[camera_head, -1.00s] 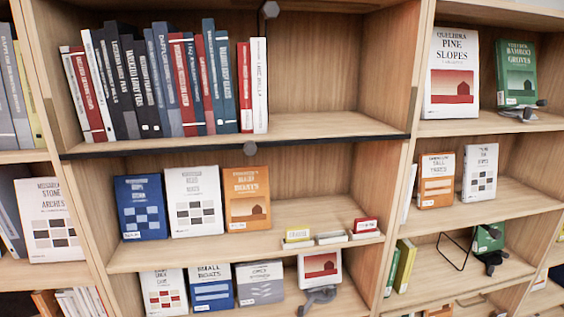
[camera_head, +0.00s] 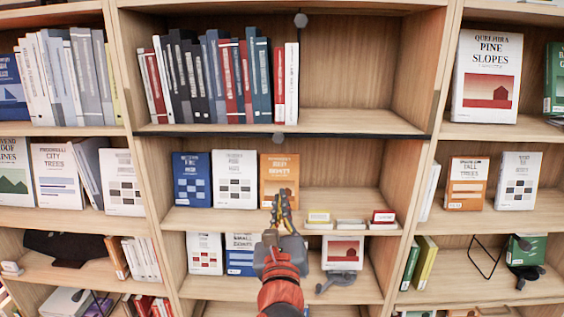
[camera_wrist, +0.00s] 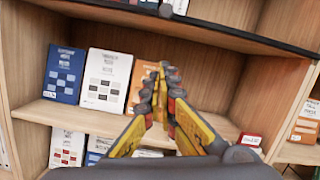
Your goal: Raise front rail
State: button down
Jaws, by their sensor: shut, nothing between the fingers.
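The front rail (camera_head: 360,135) is a thin dark bar along the front edge of the upper middle shelf. It lies low, at the shelf board's level, below the upright books. A round grey knob (camera_head: 278,138) shows at the rail, and another knob (camera_head: 301,20) shows higher up. In the wrist view the rail (camera_wrist: 240,38) crosses the top, beyond and above my fingertips. My gripper (camera_head: 282,196) is shut and empty, below the rail and apart from it. It is in front of the middle shelf, covering part of the orange book (camera_head: 278,170).
A row of upright books (camera_head: 215,80) fills the left of the upper shelf; its right side is clear. Blue and white books (camera_head: 234,178) face out on the middle shelf, with small labelled blocks (camera_head: 350,222) at its right. A picture stand (camera_head: 342,255) stands lower right.

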aim_at(279, 137)
jog(key=shift+s+d+r+m, duration=0.1)
jog(key=shift+d+r+m, duration=0.05)
jog(key=shift+m, duration=0.35)
jog(key=w+r+p, duration=0.5)
jog(key=w+r, duration=0.1)
jog(key=w, duration=0.4)
jog(key=shift+a, duration=0.4)
